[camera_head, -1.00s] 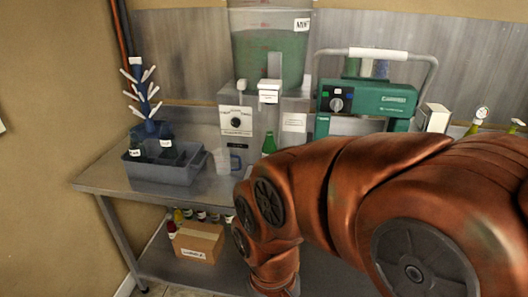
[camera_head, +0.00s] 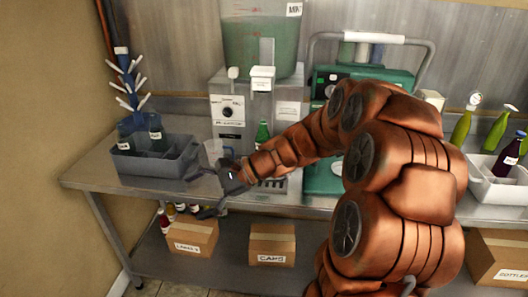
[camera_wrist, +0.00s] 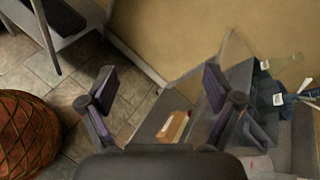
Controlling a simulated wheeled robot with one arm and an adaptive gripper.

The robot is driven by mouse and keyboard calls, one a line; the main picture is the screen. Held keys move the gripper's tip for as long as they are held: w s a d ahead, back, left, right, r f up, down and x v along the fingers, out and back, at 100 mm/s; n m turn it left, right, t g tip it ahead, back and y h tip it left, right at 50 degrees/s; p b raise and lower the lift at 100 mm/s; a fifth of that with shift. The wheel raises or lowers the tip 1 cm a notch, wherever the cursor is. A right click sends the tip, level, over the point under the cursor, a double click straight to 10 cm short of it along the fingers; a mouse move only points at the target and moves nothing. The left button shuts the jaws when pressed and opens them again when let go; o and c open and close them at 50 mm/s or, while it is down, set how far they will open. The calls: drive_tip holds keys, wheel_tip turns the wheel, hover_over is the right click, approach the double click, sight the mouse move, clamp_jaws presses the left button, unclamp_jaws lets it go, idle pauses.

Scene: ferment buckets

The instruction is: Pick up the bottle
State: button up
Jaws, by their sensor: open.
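Several bottles are in view, and I cannot tell which one the task means. A green bottle (camera_head: 262,133) stands upright by the dispenser, just behind my forearm. Green bottles, such as this one (camera_head: 462,126), and a dark purple bottle (camera_head: 508,156) are at the right. My gripper (camera_head: 195,196) is open and empty near the bench's front edge, in front of the crate. Its spread fingers also show in the wrist view (camera_wrist: 158,80).
The grey crate (camera_head: 150,165) is left of a clear jug (camera_head: 214,150). The dispenser (camera_head: 228,110) and a green machine (camera_head: 328,178) stand behind my arm. Cartons (camera_head: 272,246) sit on the lower shelf. The bench's front left is clear.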

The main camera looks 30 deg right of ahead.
drive_tip(key=w+d+f+m+t+h, duration=0.2)
drive_tip(key=w+d+m+t, duration=0.1)
drive_tip(key=d, duration=0.8)
drive_tip(key=w+d+f+m+t+h+b, duration=0.1)
drive_tip(key=w+d+f+m+t, duration=0.1)
drive_tip(key=w+d+m+t, duration=0.2)
drive_tip(key=w+d+f+m+t+h+b, duration=0.1)
drive_tip(key=w+d+m+t, duration=0.3)
drive_tip(key=d+m, duration=0.5)
drive_tip(key=shift+d+f+t+h, duration=0.15)
drive_tip(key=shift+d+h, duration=0.1)
drive_tip(key=shift+d, duration=1.25)
drive_tip(key=shift+d+f+t+h, duration=0.1)
drive_tip(key=shift+d+f+h, duration=0.15)
drive_tip(key=shift+d, duration=1.25)
drive_tip(key=shift+d+f+t+h, duration=0.15)
drive_tip(key=shift+d+h, duration=0.15)
drive_tip(key=shift+d, duration=1.2)
drive_tip(key=shift+p+x, duration=1.25)
drive_tip(key=shift+x, duration=2.6)
drive_tip(key=shift+a+r, duration=0.1)
drive_tip(key=shift+a, duration=0.1)
drive_tip(key=shift+c, duration=0.2)
clamp_jaws()
